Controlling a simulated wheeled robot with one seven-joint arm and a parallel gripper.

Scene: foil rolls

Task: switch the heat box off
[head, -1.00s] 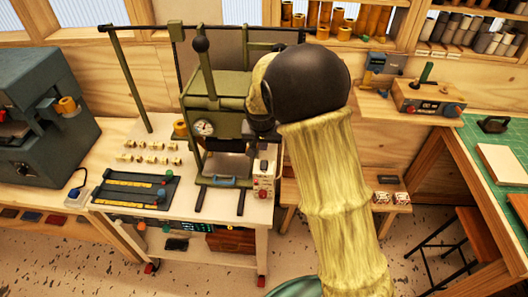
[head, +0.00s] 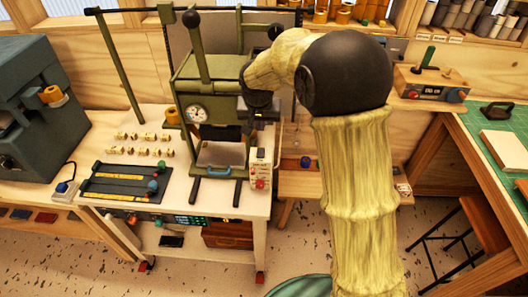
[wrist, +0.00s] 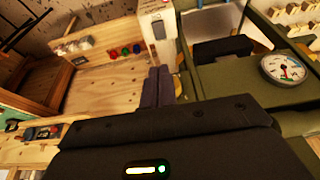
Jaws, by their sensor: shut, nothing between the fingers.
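I take the heat box to be the small cream control box (head: 259,172) with a red knob low on its front, at the right front corner of the press table. In the wrist view it is the pale box (wrist: 157,24) at the top, just beyond my fingertips. My gripper (head: 256,128) hangs above the box, beside the press column. In the wrist view my gripper (wrist: 159,74) shows its two dark fingers together, with nothing between them. They look close to the box, but I cannot tell if they touch. The switch setting is not readable.
The green press (head: 203,88) with its dial gauge (head: 197,114) stands left of my gripper. A tray with dark strips (head: 125,182) and several small brass pieces lie further left. A low wooden bench (head: 300,184) is right of the table. A knobbed device (head: 432,84) sits on the right shelf.

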